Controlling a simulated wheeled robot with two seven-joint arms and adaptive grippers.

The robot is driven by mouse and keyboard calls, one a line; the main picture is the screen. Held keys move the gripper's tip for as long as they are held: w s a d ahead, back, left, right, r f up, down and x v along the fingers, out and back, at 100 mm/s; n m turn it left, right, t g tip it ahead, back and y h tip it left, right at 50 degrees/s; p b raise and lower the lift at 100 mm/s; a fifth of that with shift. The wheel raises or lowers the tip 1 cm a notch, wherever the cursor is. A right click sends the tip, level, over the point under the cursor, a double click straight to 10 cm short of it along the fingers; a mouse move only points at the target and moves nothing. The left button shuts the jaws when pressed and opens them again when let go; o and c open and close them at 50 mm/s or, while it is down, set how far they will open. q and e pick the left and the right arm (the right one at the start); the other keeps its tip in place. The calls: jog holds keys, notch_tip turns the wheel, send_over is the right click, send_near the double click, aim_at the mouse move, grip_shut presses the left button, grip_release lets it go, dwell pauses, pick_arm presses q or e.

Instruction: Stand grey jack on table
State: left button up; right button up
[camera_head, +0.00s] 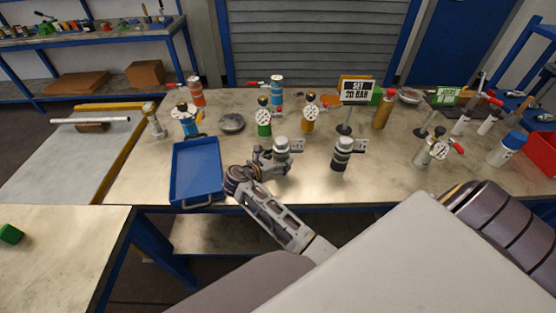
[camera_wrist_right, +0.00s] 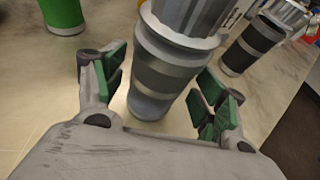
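The cylinder with grey bands and a pale metal top (camera_head: 282,146), which I take for the grey jack, appears to stand upright on the table (camera_head: 226,194). Its lower part is partly hidden by my right gripper in the head view. My right gripper (camera_head: 268,165) is low at its near left side. In the right wrist view the grey jack (camera_wrist_right: 168,75) is between the green-padded fingers of my right gripper (camera_wrist_right: 163,95), with a visible gap on each side. The fingers are open. My left gripper is not in view.
A black-banded cylinder (camera_head: 342,154) stands close to the right. A blue tray (camera_head: 197,171) lies to the left. Green (camera_head: 264,118) and orange (camera_head: 309,114) gauge vessels stand behind. A sign (camera_head: 357,90) and a "jacks" sign (camera_head: 447,96) stand farther back. Table space is free right of the black-banded cylinder.

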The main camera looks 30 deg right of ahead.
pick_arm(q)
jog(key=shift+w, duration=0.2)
pick_arm(e)
jog(key=shift+s+a+r, duration=0.2)
jog(key=shift+a+r, duration=0.1)
jog(key=shift+a, duration=0.3)
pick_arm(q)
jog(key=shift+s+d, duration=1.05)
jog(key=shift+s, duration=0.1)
pick_arm(e)
jog(key=v, duration=1)
jog(key=shift+a+r, duration=0.15)
jog(key=shift+a, duration=0.1)
